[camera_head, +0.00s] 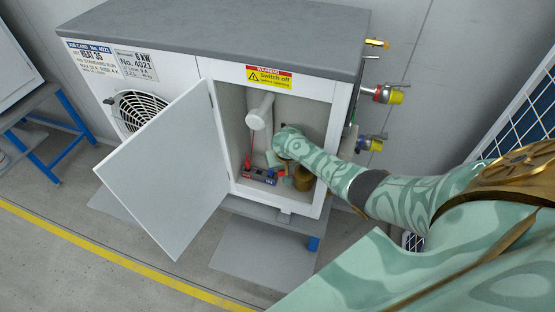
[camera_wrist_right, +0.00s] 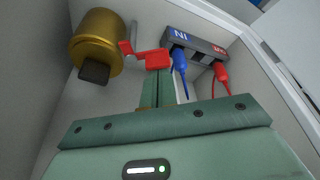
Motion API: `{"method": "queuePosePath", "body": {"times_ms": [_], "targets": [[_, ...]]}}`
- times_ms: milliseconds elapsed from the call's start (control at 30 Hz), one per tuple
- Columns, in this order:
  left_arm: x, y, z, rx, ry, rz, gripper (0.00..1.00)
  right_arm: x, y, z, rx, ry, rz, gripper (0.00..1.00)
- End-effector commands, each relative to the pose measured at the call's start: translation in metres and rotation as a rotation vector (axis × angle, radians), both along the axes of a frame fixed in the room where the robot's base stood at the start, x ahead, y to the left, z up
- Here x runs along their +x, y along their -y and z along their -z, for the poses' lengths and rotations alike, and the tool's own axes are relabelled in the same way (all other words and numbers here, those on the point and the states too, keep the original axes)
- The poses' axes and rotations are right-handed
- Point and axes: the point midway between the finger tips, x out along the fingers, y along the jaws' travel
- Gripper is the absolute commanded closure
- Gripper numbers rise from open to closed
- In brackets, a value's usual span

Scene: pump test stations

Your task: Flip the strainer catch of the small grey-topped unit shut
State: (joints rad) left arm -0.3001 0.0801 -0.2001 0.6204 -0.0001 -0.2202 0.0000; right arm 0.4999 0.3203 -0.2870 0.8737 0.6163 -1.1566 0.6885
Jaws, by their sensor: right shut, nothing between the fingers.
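The grey-topped unit (camera_head: 215,30) stands with its white door (camera_head: 165,170) swung open. Inside, a red lever-like piece (camera_wrist_right: 152,57), which looks like the strainer catch, sits beside a brass cylinder (camera_wrist_right: 97,42). The brass cylinder also shows low in the compartment in the head view (camera_head: 303,179). My right gripper (camera_wrist_right: 157,88) is shut and empty, its fingertips right at the red piece; I cannot tell whether they touch. In the head view my right arm reaches into the compartment and partly hides the gripper and the catch. My left gripper is not in view.
A dark block (camera_wrist_right: 195,43) with blue and red plugs lies beside the red piece. A white pipe (camera_head: 260,113) hangs above. The compartment walls leave little room. Yellow-capped valves (camera_head: 388,95) stick out from the unit's right side.

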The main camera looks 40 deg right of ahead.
Motion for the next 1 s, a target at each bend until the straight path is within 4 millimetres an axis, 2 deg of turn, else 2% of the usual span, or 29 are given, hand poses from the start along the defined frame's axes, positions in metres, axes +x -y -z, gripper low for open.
{"method": "queuePosePath", "body": {"times_ms": [33, 267, 733, 1000], "targets": [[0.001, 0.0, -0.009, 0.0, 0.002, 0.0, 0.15, -0.003, 0.002, -0.004, 0.0, -0.001, -0.033, 1.0], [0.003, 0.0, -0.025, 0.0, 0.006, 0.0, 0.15, -0.011, 0.001, -0.003, 0.002, -0.002, -0.24, 1.0], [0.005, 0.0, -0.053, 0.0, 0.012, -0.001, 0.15, -0.025, -0.002, -0.002, 0.001, -0.002, -0.234, 1.0], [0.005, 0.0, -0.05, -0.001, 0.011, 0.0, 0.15, -0.024, -0.003, 0.0, 0.0, -0.001, -0.235, 1.0]]}}
